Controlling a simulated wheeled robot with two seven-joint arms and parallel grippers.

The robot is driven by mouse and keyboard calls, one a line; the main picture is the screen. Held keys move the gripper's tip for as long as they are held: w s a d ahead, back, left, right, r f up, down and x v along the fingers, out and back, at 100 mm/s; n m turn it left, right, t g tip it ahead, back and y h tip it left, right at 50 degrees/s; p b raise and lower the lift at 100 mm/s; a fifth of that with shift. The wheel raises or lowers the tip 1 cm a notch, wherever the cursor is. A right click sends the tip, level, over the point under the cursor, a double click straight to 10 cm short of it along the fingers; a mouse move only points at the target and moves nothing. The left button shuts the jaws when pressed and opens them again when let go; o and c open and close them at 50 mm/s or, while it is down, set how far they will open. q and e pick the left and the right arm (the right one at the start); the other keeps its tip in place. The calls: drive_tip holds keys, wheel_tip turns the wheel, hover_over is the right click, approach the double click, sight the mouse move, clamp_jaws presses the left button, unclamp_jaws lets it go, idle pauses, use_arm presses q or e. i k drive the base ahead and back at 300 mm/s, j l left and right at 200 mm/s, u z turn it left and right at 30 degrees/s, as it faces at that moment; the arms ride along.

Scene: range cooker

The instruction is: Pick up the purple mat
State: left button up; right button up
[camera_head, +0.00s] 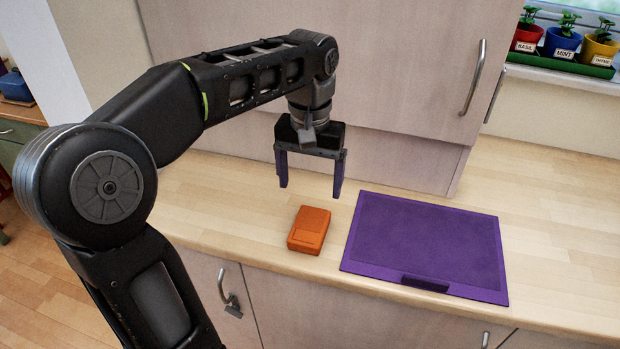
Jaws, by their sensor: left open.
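The purple mat (428,240) lies flat on the wooden counter in the camera_head view. It is rectangular with a raised-looking border, and a dark strip (425,283) sits at its front edge. My left gripper (310,190) hangs above the counter to the left of the mat, fingers pointing down. Its two fingers are apart and nothing is between them. It does not touch the mat. My right gripper is not in view.
An orange box-like object (309,230) lies on the counter left of the mat, below my left gripper. Cabinet doors with handles (473,78) stand behind. Potted herbs (563,42) sit on the windowsill at top right. The counter right of the mat is clear.

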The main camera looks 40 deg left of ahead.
sight(435, 247)
drive_tip(key=k+j+z, duration=0.1)
drive_tip(key=z, duration=0.3)
drive_tip(key=k+z, duration=0.1)
drive_tip(key=z, duration=0.3)
drive_tip(key=k+z, duration=0.15)
drive_tip(key=z, duration=0.25)
